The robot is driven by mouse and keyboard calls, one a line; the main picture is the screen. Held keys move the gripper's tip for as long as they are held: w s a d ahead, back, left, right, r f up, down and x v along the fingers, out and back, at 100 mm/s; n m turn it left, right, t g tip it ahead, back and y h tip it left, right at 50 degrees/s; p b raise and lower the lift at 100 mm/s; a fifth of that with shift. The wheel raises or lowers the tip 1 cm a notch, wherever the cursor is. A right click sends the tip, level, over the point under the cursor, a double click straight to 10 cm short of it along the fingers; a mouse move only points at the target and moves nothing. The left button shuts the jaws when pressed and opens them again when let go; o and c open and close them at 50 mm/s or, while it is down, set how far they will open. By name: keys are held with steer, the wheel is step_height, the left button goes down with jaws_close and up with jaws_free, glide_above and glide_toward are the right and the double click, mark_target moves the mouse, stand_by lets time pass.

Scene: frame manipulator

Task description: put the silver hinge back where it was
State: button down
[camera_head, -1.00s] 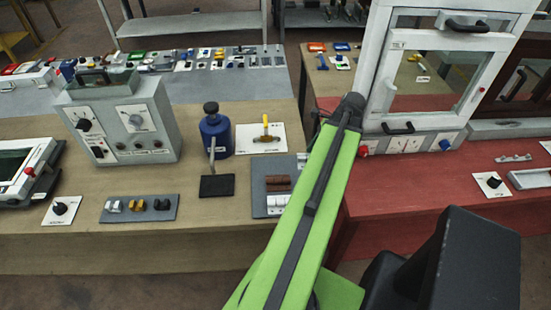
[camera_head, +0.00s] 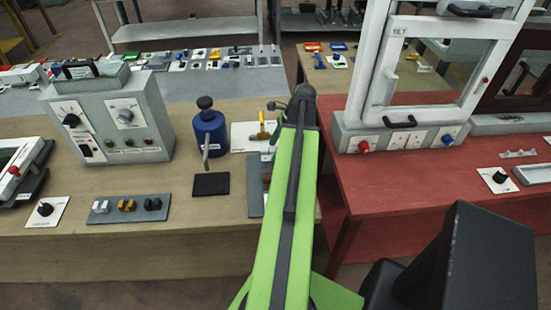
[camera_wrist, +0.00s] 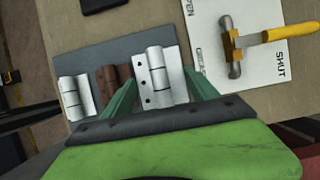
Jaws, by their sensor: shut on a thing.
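My gripper (camera_wrist: 160,78) is shut on a silver hinge (camera_wrist: 156,92), with one teal finger on each side of it. The hinge is over the right part of a dark grey board (camera_wrist: 100,57); I cannot tell whether it touches the board. A second silver hinge (camera_wrist: 75,98) lies further left.
A white card (camera_wrist: 262,72) with a yellow-handled valve (camera_wrist: 232,45) lies close right of the held hinge. In the head view, a blue bottle (camera_head: 209,135), black pad (camera_head: 211,184) and grey instrument box (camera_head: 110,117) stand left. A red table (camera_head: 420,185) with a framed window lies right.

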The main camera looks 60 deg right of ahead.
step_height(320, 180, down, 4)
steer(key=b, duration=0.4)
steer(key=shift+f, duration=0.2)
steer(key=shift+r, duration=0.25)
steer(key=shift+f, duration=0.2)
steer(key=c, duration=0.5)
jaws_free()
steer(key=shift+r, duration=0.15)
steer(key=shift+r, duration=0.25)
steer(key=p+v, duration=1.1)
steer(key=v, duration=0.1)
steer(key=shift+f, duration=0.15)
